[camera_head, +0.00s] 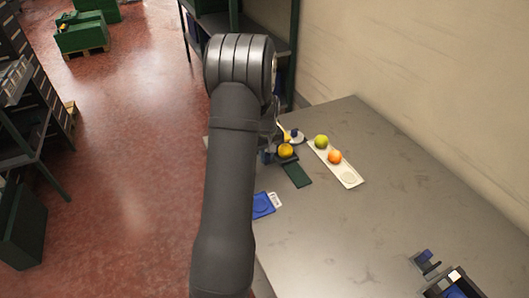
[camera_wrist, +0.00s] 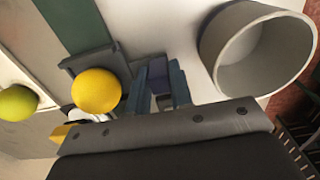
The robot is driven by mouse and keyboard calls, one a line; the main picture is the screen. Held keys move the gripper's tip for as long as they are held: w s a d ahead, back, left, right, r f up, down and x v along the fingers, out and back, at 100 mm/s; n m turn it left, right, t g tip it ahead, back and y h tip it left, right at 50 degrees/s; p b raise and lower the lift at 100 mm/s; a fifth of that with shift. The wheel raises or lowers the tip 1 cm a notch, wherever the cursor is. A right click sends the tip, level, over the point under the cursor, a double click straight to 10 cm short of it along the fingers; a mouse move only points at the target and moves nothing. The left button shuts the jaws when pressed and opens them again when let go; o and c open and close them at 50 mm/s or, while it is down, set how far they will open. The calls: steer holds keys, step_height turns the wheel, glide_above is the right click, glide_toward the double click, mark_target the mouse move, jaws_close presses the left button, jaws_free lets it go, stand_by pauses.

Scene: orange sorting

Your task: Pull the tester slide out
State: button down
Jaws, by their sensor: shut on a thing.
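In the wrist view, my gripper (camera_wrist: 159,92) has its two bluish fingers shut on a small dark blue block (camera_wrist: 158,72), which looks like the handle of the tester slide. A dark grey holder (camera_wrist: 88,60), seemingly part of the tester, is beside the fingers. A yellow fruit (camera_wrist: 97,91) sits at it and also shows in the head view (camera_head: 286,151). How far the slide is out, I cannot tell. In the head view my arm hides most of the gripper and part of the tester (camera_head: 267,156).
A white tray (camera_head: 348,179) holds a green fruit (camera_head: 321,141) and an orange one (camera_head: 334,157). A dark green mat (camera_head: 297,175) and a blue pad (camera_head: 262,205) lie nearby. A grey cup (camera_wrist: 220,60) is close right of my fingers. The table's right part is mostly clear.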

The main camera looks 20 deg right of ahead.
steer(key=s, duration=1)
steer(key=shift+s, duration=0.3)
steer(key=c, duration=1.4)
jaws_free()
steer(key=shift+s, duration=0.15)
steer(key=shift+o, duration=0.6)
steer(key=shift+r, duration=0.1)
steer(key=shift+r, duration=0.25)
step_height(320, 180, up, 17)
steer(key=shift+f, duration=0.2)
